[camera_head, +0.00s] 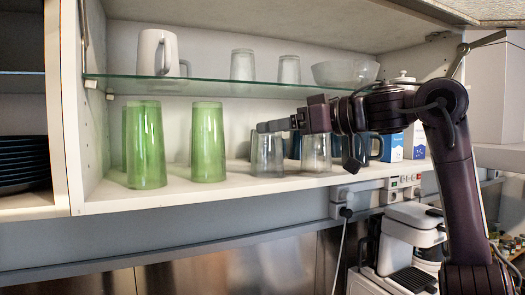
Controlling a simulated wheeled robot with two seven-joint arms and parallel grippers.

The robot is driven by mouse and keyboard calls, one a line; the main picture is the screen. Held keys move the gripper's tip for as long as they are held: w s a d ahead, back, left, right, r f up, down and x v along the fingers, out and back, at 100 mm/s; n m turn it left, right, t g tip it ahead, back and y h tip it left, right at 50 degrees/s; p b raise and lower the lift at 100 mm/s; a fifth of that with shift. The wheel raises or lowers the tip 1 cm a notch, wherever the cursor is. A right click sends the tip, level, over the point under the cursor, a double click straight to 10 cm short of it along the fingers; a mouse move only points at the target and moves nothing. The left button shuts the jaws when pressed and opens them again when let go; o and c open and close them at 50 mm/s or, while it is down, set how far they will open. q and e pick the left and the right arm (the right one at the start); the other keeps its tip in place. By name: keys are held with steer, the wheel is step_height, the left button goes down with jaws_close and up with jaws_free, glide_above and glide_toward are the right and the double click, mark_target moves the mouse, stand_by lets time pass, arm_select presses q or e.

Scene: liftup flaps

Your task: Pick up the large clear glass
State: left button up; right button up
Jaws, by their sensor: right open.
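Two larger clear glasses stand upright on the lower shelf: a greyish clear glass (267,158) and, to its right, another clear glass (316,156). I cannot tell which one is the large glass meant. My right gripper (266,127) reaches in from the right, with its fingers pointing left at the height of the glasses' rims. I cannot tell whether the fingers touch the left glass. My left gripper is not in view.
Two green glasses (146,146) (207,143) stand left on the lower shelf. A dark mug (368,148) and blue-white boxes (392,147) are to the right. The glass shelf (210,86) above carries a white mug (157,53), small glasses (242,65) and a bowl (345,73).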

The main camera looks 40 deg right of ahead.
steer(key=x, duration=0.6)
steer(key=shift+d+f, duration=0.1)
steer(key=shift+f, duration=0.25)
steer(key=shift+s, duration=0.2)
steer(key=shift+c, duration=1.2)
steer(key=c, duration=0.9)
